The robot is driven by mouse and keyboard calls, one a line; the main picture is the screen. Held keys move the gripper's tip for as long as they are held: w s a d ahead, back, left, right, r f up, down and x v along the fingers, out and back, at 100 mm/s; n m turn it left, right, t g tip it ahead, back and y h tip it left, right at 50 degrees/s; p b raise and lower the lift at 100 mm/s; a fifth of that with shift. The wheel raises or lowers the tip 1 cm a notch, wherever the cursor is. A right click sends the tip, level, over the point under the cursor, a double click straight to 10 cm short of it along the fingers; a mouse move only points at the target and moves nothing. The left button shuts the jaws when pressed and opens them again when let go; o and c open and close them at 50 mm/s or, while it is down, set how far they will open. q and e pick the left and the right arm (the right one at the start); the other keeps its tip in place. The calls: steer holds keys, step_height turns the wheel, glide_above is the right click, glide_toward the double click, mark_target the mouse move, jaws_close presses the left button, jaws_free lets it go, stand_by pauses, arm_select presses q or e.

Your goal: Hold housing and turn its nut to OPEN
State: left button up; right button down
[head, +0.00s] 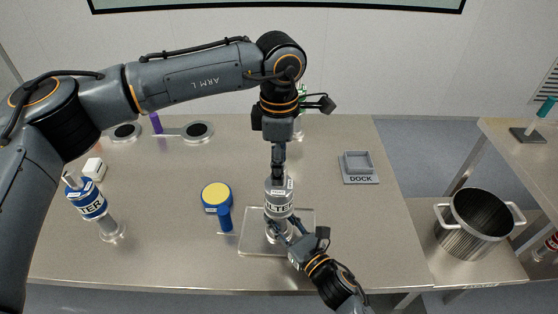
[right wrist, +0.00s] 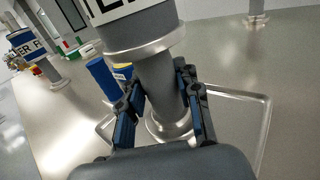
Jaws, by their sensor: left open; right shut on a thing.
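The grey housing (head: 278,200) with a white FILTER label stands upright on a clear square plate (head: 255,243), near the front of the table. In the right wrist view its grey lower stem (right wrist: 157,85) and round foot show, with the label cut off at the top. My right gripper (head: 284,236) is shut on this stem, one finger on each side. My left gripper (head: 278,165) points straight down at the housing's top and is open. Its fingers and the housing's top overlap, so the nut and its OPEN mark cannot be made out, nor whether the fingers touch it.
A blue-banded FILTER housing (head: 88,202) stands tilted in the picture at left. A yellow-topped blue container (head: 216,193) and a blue cylinder (head: 225,219) are left of the plate. A grey DOCK block (head: 359,177) is back right. A pot (head: 465,240) sits on the side table.

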arm_select(q)
jaws_close()
steer(key=shift+n, duration=0.3)
steer(key=n, duration=0.3)
steer(key=shift+n, duration=0.4)
steer(key=n, duration=0.9)
steer(key=shift+n, duration=2.2)
